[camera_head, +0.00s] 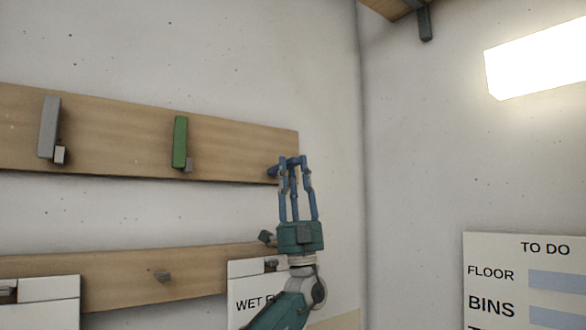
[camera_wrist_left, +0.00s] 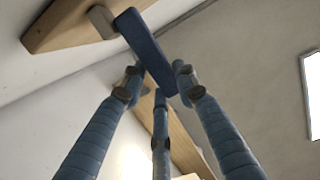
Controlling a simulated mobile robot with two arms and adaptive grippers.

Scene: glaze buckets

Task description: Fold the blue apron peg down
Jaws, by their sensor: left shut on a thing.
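The blue apron peg (camera_wrist_left: 145,52) shows in the left wrist view as a flat blue bar on a grey mount at the end of a wooden board. It juts out from the board, with its free end between my fingertips. In the head view only a small part of the peg (camera_head: 272,171) shows at the right end of the upper board; my fingers hide the rest. My left gripper (camera_head: 292,161) points upward there, and its three blue fingers also show in the left wrist view (camera_wrist_left: 157,82), closed around the peg's end. My right gripper is in neither view.
The upper board (camera_head: 235,150) also carries a grey peg (camera_head: 49,127) and a green peg (camera_head: 180,141), both upright. A lower board (camera_head: 120,284) has small hooks and hanging cards below. A wall corner, a TO DO sign (camera_head: 500,262) and a bright lamp (camera_head: 540,62) lie right.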

